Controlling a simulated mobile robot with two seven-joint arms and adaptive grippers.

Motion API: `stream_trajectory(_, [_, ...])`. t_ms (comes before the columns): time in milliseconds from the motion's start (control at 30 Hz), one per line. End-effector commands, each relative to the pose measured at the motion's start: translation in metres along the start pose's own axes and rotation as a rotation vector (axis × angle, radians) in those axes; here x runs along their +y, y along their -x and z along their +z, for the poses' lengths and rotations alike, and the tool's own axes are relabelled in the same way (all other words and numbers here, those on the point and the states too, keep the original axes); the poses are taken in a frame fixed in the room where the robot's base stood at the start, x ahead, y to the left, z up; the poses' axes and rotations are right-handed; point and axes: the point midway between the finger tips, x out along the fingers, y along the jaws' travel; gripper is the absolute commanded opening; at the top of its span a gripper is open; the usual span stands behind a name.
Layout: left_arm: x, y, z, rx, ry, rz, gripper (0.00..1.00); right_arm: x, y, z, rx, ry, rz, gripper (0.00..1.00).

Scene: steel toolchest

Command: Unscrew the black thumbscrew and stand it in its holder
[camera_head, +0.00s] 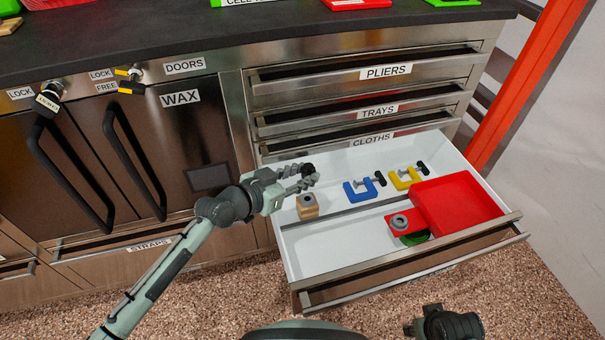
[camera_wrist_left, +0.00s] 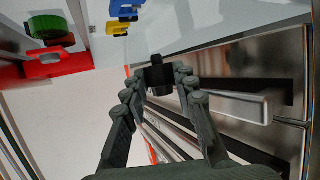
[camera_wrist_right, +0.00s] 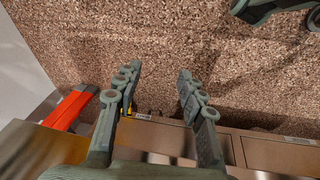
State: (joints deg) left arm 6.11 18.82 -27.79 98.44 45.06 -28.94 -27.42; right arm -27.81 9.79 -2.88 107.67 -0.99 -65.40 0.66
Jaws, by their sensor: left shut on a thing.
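My left gripper (camera_head: 304,178) is shut on a small black thumbscrew (camera_head: 308,168), held over the back left part of the open drawer. In the left wrist view the thumbscrew (camera_wrist_left: 158,76) sits between the fingertips. A tan block with a grey ring on top (camera_head: 308,206) stands in the drawer just below the gripper in the picture. I cannot tell which is the holder. My right gripper (camera_wrist_right: 159,75) is open and empty above the speckled floor.
The white drawer (camera_head: 310,259) also holds a blue clamp (camera_head: 358,191), a yellow clamp (camera_head: 402,180), a red tray (camera_head: 455,205) and a green round thing (camera_head: 412,239). Its front left is bare. The CLOTHS drawer lies above its back edge. Cabinet doors with black handles (camera_head: 134,164) are left.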

Motion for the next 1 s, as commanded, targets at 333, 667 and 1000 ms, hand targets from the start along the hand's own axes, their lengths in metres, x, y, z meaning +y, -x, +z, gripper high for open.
stream_trajectory(333, [0.001,0.001,0.003,-0.002,0.009,-0.020,0.00,-0.001,-0.018,0.002,0.001,-0.002,-0.006,0.40])
stream_trajectory(667, [0.000,-0.007,0.021,0.000,0.007,-0.020,0.00,0.004,0.013,-0.009,0.014,0.002,0.012,0.40])
stream_trajectory(1000, [0.001,-0.013,0.038,-0.001,0.007,-0.019,0.00,0.010,0.046,-0.016,0.026,0.004,0.032,0.40])
